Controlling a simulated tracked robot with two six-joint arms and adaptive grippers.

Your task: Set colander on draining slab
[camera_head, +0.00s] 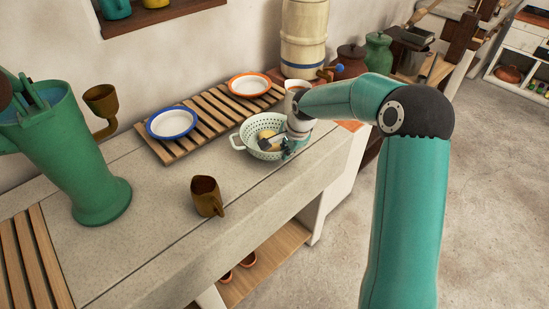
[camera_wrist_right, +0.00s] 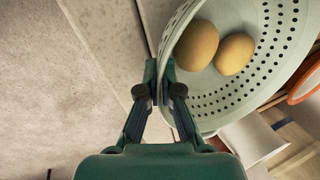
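The pale colander (camera_head: 247,133) with dark holes is at the right part of the stone counter slab (camera_head: 140,215), beside the slatted rack. It holds two yellowish-brown round items (camera_wrist_right: 196,45). I cannot tell whether its base touches the counter. My right gripper (camera_head: 290,142) is at the colander's near right rim. In the right wrist view its fingers (camera_wrist_right: 160,82) are close together on both sides of the wall of the colander (camera_wrist_right: 240,95), pinching it. My left gripper is not in view.
A slatted wooden rack (camera_head: 207,125) carries a blue-rimmed plate (camera_head: 172,122) and an orange-rimmed plate (camera_head: 249,84). A brown mug (camera_head: 206,196) stands near the counter's front. A green pitcher (camera_head: 75,150) stands left. A barrel (camera_head: 304,40) and white cup (camera_head: 296,87) are behind.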

